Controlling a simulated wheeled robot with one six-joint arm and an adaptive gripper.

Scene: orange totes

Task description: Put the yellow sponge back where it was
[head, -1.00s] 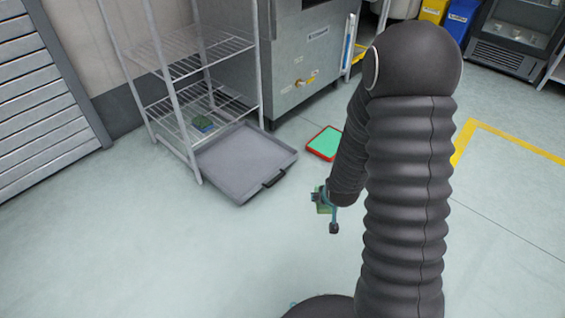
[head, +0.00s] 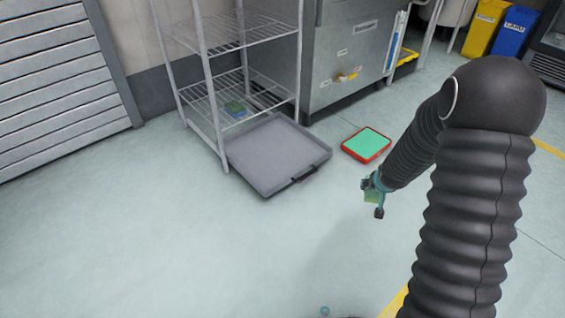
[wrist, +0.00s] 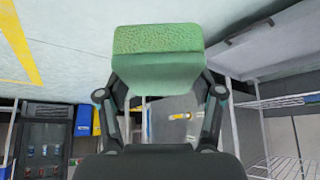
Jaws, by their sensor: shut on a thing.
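My gripper (head: 374,190) is out in front, above the floor, near the red-rimmed tray. It is shut on a sponge-like block (wrist: 157,42), which looks green in the wrist view, with a rough lighter face and a smooth face. The block's green edge (head: 371,197) also shows in the head view. I see no plainly yellow sponge. The red-rimmed tray (head: 347,150) with a green inside is on the floor, beyond my gripper.
A grey tray (head: 275,155) with a dark handle lies low at the rack's foot, left of the red-rimmed tray. A steel cabinet (head: 350,60) stands behind. Yellow (head: 484,28) and blue (head: 514,32) bins stand at the back right. The floor at left is clear.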

